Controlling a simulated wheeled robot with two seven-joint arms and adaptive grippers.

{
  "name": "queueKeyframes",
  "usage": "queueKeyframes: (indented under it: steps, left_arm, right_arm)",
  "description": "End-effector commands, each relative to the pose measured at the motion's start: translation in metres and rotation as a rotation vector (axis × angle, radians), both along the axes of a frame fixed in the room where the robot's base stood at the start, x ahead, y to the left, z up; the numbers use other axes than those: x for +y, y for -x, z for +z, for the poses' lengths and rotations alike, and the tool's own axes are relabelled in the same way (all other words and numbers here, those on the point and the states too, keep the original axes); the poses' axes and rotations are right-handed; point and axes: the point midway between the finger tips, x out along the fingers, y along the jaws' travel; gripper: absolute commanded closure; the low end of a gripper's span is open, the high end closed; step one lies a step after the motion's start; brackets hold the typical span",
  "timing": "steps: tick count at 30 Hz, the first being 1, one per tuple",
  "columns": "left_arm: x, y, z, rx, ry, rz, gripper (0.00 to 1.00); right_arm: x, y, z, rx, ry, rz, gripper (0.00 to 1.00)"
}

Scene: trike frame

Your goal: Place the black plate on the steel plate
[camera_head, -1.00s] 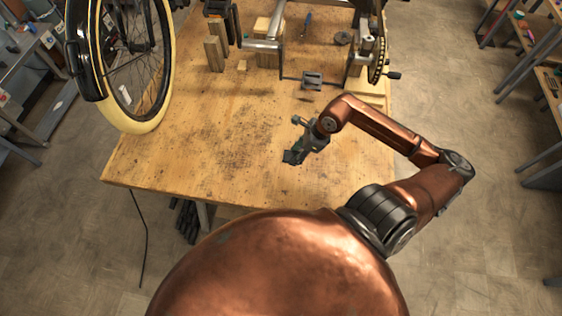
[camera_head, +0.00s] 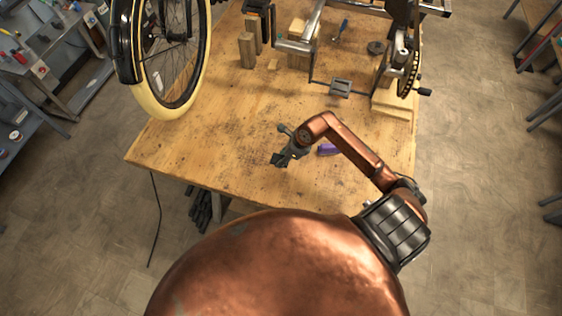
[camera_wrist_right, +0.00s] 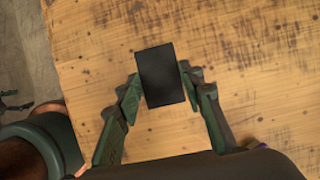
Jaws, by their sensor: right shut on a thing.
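The black plate (camera_wrist_right: 160,74) is a small dark rectangle in the right wrist view. My right gripper (camera_wrist_right: 161,85) is shut on it, with one finger on either side, and the plate sticks out past the fingertips. In the head view my right gripper (camera_head: 279,160) is over the front part of the wooden table, and the plate there blends with the dark fingers. Its height above the wood is hard to tell. I cannot make out a steel plate for certain in either view. My left gripper is not in view.
A purple object (camera_head: 328,150) lies on the table (camera_head: 230,130) beside my right wrist. A wheel (camera_head: 170,50) stands at the left. The trike frame (camera_head: 297,45), a pedal (camera_head: 341,88) and wooden blocks (camera_head: 247,50) are at the back. The front left of the table is clear.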

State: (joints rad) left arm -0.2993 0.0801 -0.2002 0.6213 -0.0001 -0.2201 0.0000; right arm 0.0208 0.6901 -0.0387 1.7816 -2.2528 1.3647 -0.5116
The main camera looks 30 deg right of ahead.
Motion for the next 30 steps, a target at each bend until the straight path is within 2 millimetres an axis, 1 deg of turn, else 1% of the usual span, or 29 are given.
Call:
queueKeyframes:
  steps: [1, 4, 7, 9, 17, 20, 21, 27, 30]
  left_arm:
    - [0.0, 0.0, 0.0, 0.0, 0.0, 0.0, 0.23]
    - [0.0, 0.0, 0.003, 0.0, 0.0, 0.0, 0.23]
    - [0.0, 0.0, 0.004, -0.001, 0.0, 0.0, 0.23]
    - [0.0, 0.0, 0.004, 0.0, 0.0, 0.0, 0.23]
    - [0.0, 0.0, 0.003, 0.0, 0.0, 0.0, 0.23]
    - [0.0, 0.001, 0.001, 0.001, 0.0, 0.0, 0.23]
    - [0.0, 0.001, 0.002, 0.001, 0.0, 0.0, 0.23]
    - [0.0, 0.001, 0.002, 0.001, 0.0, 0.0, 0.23]
    - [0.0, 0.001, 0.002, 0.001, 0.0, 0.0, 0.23]
  right_arm:
    - [0.005, -0.005, -0.005, -0.002, -0.004, 0.0, 1.0]
    - [0.005, -0.003, -0.02, 0.001, -0.006, -0.003, 1.0]
    - [0.004, -0.004, -0.03, -0.001, -0.005, -0.002, 1.0]
    - [0.003, -0.004, -0.034, -0.002, -0.001, 0.0, 1.0]
    - [0.003, -0.004, -0.035, -0.002, 0.0, 0.001, 1.0]
    - [0.003, -0.004, -0.038, -0.002, 0.001, 0.001, 1.0]
    - [0.003, -0.003, -0.038, 0.0, 0.0, 0.001, 0.62]
    - [0.003, -0.003, -0.037, 0.0, 0.0, 0.0, 0.48]
    - [0.003, -0.003, -0.037, 0.0, 0.0, 0.0, 0.47]
